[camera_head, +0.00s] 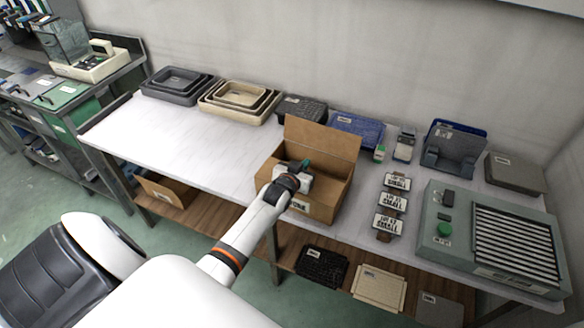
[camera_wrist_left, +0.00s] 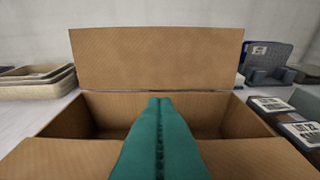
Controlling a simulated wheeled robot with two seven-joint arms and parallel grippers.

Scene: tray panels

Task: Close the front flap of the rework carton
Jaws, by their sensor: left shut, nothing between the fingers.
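The rework carton (camera_head: 332,193) is a brown cardboard box on the white bench top. Its back flap (camera_head: 320,143) stands upright, and it also shows in the left wrist view (camera_wrist_left: 157,58). In the wrist view the carton's inside is open, and a cardboard panel (camera_wrist_left: 250,158) lies low across the front on both sides of my fingers. My left gripper (camera_head: 305,165) is over the carton's opening, with its green fingers (camera_wrist_left: 160,105) shut and empty. My arm hides part of the carton's front in the head view. My right gripper is not in view.
Nested grey trays (camera_head: 178,84) and beige trays (camera_head: 240,100) stand at the back left. Labelled parts (camera_head: 392,203) lie right of the carton, and a grey-green machine (camera_head: 462,212) stands further right. The bench left of the carton is clear (camera_head: 180,140).

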